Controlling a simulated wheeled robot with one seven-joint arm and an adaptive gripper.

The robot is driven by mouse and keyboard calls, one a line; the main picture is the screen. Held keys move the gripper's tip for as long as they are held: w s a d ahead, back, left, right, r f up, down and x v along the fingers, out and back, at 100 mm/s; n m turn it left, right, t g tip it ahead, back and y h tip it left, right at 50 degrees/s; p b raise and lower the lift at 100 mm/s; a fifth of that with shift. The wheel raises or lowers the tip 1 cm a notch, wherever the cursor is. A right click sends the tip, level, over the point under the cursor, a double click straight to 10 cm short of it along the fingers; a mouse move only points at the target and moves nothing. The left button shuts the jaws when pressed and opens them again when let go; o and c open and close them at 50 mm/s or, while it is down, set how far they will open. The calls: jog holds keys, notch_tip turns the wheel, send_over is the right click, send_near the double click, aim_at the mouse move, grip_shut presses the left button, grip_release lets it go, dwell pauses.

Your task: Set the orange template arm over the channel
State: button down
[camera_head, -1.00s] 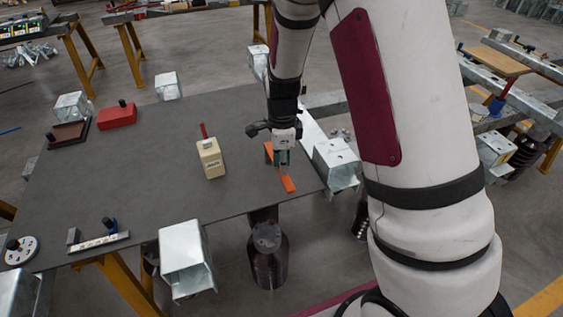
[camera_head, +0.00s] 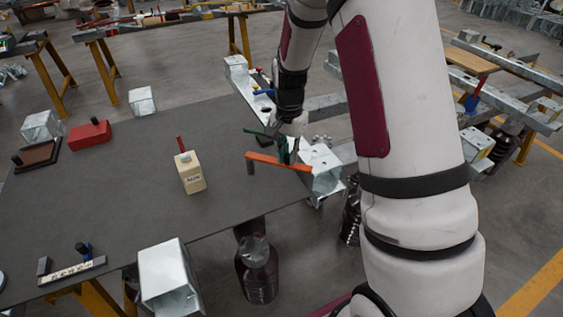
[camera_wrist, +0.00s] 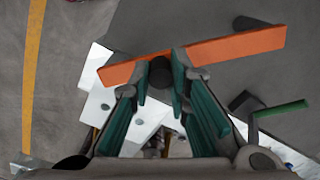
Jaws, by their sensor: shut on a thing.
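The orange template arm (camera_head: 266,160) is a flat bar. It is off the table, stretched left to right beneath my gripper (camera_head: 291,158), with a short dark post hanging at its left end. In the wrist view my gripper (camera_wrist: 166,90) is shut on a dark knob at the middle of the orange template arm (camera_wrist: 225,50). The galvanized channel (camera_head: 322,158) lies along the table's right edge; the arm's right end appears in front of or over it. In the wrist view the channel (camera_wrist: 103,104) shows below the fingers, partly hidden by them and the bar.
A green handle (camera_wrist: 282,109) shows right of the fingers. On the dark table (camera_head: 120,190) stand a cream block with a red lever (camera_head: 191,174), a red block (camera_head: 89,134) and a brown tray (camera_head: 37,157). The table's middle front is clear.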

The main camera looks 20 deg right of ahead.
jog(key=w+d+n+b, duration=0.3)
jog(key=w+n, duration=0.5)
jog(key=n, duration=0.1)
jog(key=shift+w+d, duration=0.15)
jog(key=shift+w, duration=0.15)
dwell(0.4)
jog(key=c, duration=1.5)
grip_release()
notch_tip(320, 180, up, 12)
